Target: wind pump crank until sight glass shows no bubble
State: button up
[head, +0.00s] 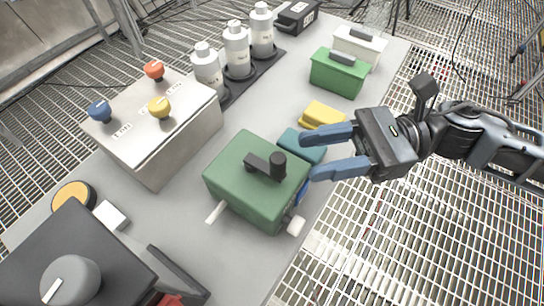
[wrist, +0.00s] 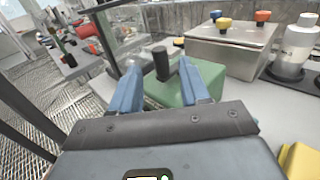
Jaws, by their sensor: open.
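The pump is a green box (head: 250,180) on the grey bench, with a flat dark crank arm (head: 259,166) on top and an upright black knob (head: 278,165) at the arm's right end. My gripper (head: 306,156) is open and empty to the right of the knob, its blue fingers pointing at it. In the wrist view the knob (wrist: 160,62) shows between the fingertips (wrist: 160,78), beyond them, with the green box (wrist: 178,90) below. White stubs stick out from the box's lower sides. I cannot make out a sight glass or a bubble.
A steel box with coloured knobs (head: 155,130) stands to the left. White bottles (head: 237,50) stand in a black rack behind. A yellow block (head: 322,115), a teal block (head: 302,145) and a green case (head: 339,73) lie near the arm. A black dial box (head: 65,255) is front left.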

aim_at(278, 159)
jog(key=a, duration=0.4)
jog(key=s+a+p, duration=0.1)
jog(key=a, duration=0.1)
jog(key=shift+a, duration=0.2)
jog(key=shift+c, duration=0.3)
grip_shut()
jog(key=shift+m+t, duration=0.3)
